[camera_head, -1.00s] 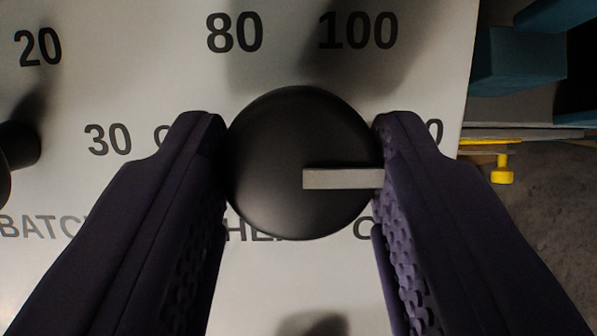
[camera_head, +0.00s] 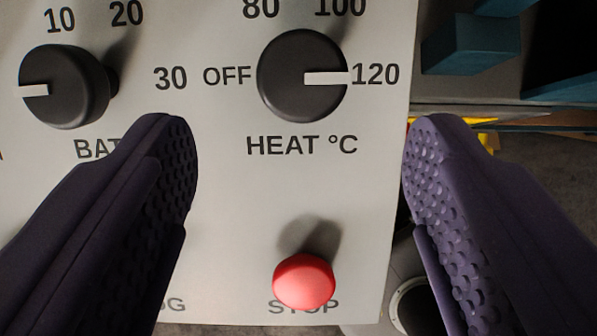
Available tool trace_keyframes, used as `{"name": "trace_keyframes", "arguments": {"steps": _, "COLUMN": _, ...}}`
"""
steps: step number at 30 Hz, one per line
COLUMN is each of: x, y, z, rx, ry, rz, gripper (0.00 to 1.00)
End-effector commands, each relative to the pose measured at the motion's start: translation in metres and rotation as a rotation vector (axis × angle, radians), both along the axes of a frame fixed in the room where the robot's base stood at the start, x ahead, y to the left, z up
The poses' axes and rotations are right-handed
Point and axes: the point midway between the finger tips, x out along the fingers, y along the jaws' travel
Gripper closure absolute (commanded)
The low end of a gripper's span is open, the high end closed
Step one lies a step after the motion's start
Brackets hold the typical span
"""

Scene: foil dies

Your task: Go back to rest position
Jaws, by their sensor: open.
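My gripper (camera_head: 300,130) is open and empty, its two dark purple fingers wide apart at the left and right of the view. The black heat knob (camera_head: 292,88) is ahead of and between the fingertips, apart from both. Its white pointer is turned right, to 120. The words HEAT °C are printed below the knob, with OFF at its left.
The light grey panel (camera_head: 225,185) fills the middle. A second black knob (camera_head: 62,92) is at the upper left, its pointer facing left. A red STOP button (camera_head: 304,281) sticks out low between the fingers. Teal blocks (camera_head: 463,48) and a yellow part stand beyond the panel's right edge.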

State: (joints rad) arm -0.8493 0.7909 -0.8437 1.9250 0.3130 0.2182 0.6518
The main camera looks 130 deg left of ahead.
Motion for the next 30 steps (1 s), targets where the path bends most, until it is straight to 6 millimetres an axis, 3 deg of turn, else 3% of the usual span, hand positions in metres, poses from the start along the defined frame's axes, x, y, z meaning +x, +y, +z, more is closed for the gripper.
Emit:
{"name": "trace_keyframes", "arguments": {"steps": 4, "x": -0.006, "y": 0.004, "z": 0.009, "rx": 0.001, "ry": 0.002, "rz": -0.001, "gripper": 0.31}}
{"name": "trace_keyframes", "arguments": {"steps": 17, "x": -0.005, "y": 0.004, "z": 0.01, "rx": 0.005, "ry": 0.0, "rz": 0.0, "gripper": 0.31}}
{"name": "trace_keyframes", "arguments": {"steps": 20, "x": 0.002, "y": 0.008, "z": 0.022, "rx": 0.045, "ry": -0.004, "rz": 0.022, "gripper": 0.31}}
{"name": "trace_keyframes", "arguments": {"steps": 23, "x": 0.018, "y": 0.013, "z": 0.061, "rx": 0.128, "ry": -0.031, "rz": 0.09, "gripper": 0.31}}
{"name": "trace_keyframes", "arguments": {"steps": 26, "x": 0.034, "y": 0.013, "z": 0.142, "rx": 0.202, "ry": -0.118, "rz": 0.208, "gripper": 0.31}}
{"name": "trace_keyframes", "arguments": {"steps": 27, "x": 0.035, "y": 0.009, "z": 0.179, "rx": 0.212, "ry": -0.162, "rz": 0.255, "gripper": 0.31}}
{"name": "trace_keyframes", "arguments": {"steps": 30, "x": 0.027, "y": -0.002, "z": 0.271, "rx": 0.195, "ry": -0.279, "rz": 0.361, "gripper": 0.31}}
